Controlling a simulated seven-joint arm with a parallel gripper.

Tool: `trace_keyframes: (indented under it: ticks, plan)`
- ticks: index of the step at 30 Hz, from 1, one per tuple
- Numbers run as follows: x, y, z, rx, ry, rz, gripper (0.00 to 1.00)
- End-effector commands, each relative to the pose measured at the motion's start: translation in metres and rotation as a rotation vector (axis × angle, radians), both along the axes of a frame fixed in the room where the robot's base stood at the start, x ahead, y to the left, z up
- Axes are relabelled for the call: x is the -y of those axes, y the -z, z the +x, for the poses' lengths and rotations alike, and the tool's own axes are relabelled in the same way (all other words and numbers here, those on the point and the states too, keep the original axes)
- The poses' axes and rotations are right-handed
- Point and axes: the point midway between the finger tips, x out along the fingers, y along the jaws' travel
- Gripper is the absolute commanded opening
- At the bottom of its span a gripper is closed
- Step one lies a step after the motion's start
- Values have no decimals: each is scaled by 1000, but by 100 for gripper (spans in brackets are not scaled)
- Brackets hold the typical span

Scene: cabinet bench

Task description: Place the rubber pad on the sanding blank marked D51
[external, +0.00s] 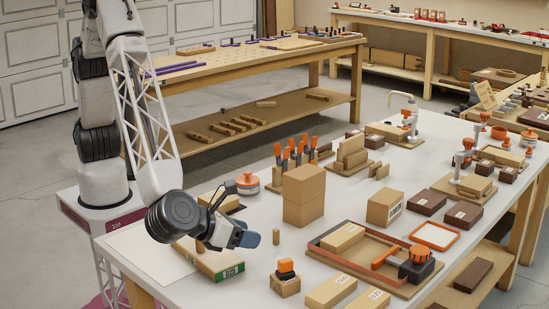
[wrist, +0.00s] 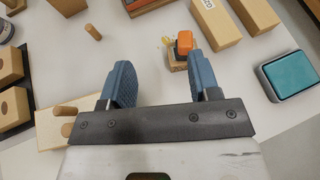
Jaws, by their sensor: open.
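My gripper (wrist: 161,82) is open, with nothing visible between its two blue fingers. In the external view it hangs (external: 236,236) over the front left of the white bench. Labelled wooden blanks (external: 331,291) lie to its right; their labels are too small to read, so I cannot tell which is D51. They also show at the top of the wrist view (wrist: 214,22). A teal pad (wrist: 291,74) in a dark tray lies at the right of the wrist view and may be the rubber pad. It does not show in the external view.
An orange-topped piece (external: 286,266) sits on a small wooden block (external: 285,285) close to my gripper. A short peg (external: 276,236) stands behind it. Bare bench lies around the teal pad.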

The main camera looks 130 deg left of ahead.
Motion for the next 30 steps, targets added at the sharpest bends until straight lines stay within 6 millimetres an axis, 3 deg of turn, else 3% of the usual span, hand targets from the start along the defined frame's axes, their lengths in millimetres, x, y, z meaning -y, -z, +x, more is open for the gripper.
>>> trace_keyframes:
  ticks: [12, 30]
  plan:
    - [-49, -83, -88, 142, -242, -233, 56]
    - [-96, -165, -238, 362, -615, -565, 56]
